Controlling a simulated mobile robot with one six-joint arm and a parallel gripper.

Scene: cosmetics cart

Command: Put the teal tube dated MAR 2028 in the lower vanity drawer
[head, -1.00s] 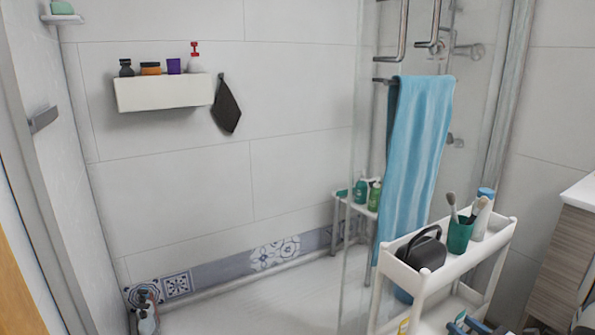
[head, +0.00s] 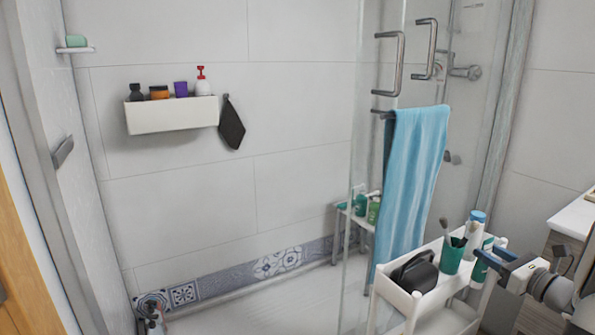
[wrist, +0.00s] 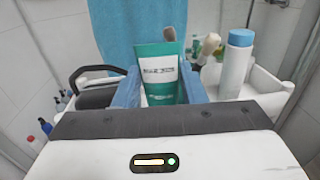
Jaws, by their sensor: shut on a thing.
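A teal tube with a white label (wrist: 158,68) stands upright between the blue fingers of my gripper (wrist: 160,88) in the wrist view. The label's print is too blurred to read surely. My gripper is shut on this tube. In the head view my gripper (head: 492,256) and the teal tube (head: 481,268) are at the right side of the cart's top tray. The wooden vanity (head: 529,268) is at the right edge, partly behind my arm. Its lower drawer cannot be made out.
The white cart (head: 403,307) carries a black case (head: 415,272), a teal cup with brushes (head: 452,259) and a white bottle with a blue cap (head: 477,217). A blue towel (head: 412,180) hangs behind it on the glass shower door. The shower floor is mostly clear.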

